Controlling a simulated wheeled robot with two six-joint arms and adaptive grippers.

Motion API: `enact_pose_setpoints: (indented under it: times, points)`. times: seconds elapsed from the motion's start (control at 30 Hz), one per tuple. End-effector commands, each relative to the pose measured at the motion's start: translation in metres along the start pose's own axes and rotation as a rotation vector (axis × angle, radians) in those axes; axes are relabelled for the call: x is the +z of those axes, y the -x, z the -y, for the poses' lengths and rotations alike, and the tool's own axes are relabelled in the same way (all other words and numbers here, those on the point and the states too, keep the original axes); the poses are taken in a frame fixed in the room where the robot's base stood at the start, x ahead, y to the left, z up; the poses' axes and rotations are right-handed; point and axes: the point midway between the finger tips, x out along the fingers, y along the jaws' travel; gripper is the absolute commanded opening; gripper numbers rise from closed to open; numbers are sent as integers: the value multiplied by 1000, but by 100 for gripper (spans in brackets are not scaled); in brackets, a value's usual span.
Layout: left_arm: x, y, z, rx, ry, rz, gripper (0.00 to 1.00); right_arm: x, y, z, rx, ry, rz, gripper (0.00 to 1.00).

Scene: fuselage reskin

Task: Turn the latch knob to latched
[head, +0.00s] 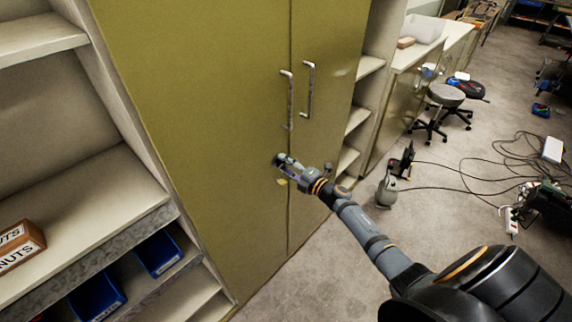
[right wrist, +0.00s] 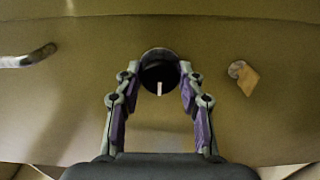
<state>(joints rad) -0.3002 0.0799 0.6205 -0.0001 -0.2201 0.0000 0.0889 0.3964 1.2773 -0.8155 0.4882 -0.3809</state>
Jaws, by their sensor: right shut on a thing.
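The latch knob (right wrist: 160,68) is a dark round knob with a short white line, on the olive cabinet door (head: 220,120). In the right wrist view the white line lies along the picture's vertical, at the knob's lower side. My right gripper (head: 280,161) reaches the door below the handles. In the right wrist view, my right gripper (right wrist: 160,76) has one finger on each side of the knob, shut on it. In the head view the gripper hides most of the knob. My left gripper is in neither view.
Two metal handles (head: 289,100) (head: 309,90) stand out from the doors above my gripper. A small yellowish tag (right wrist: 247,80) hangs beside the knob. Open shelves (head: 70,215) with blue bins flank the cabinet.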

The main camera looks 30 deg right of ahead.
Motion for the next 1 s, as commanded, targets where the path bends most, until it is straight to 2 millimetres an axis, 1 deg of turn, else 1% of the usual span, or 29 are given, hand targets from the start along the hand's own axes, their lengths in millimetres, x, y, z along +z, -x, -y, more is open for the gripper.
enact_pose_setpoints:
  times: [0.27,0.3,0.4,0.43,0.67,0.77,0.87,0.97,1.0]
  points:
    - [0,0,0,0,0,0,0,0,0,0,0,-3,0,7]
    - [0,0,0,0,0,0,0,0,0,0,0,-3,0,44]
    - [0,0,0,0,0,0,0,0,0,0,0,-2,0,57]
    - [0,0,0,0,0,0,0,0,0,0,0,-2,0,60]
    - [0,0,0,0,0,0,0,0,0,0,0,-1,0,60]
    - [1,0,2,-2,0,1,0,0,4,1,-1,0,1,60]
    - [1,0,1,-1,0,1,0,1,18,2,-3,0,0,60]
    - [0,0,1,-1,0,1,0,0,42,3,-7,2,-1,60]
    - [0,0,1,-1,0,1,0,0,53,3,-7,2,-1,60]
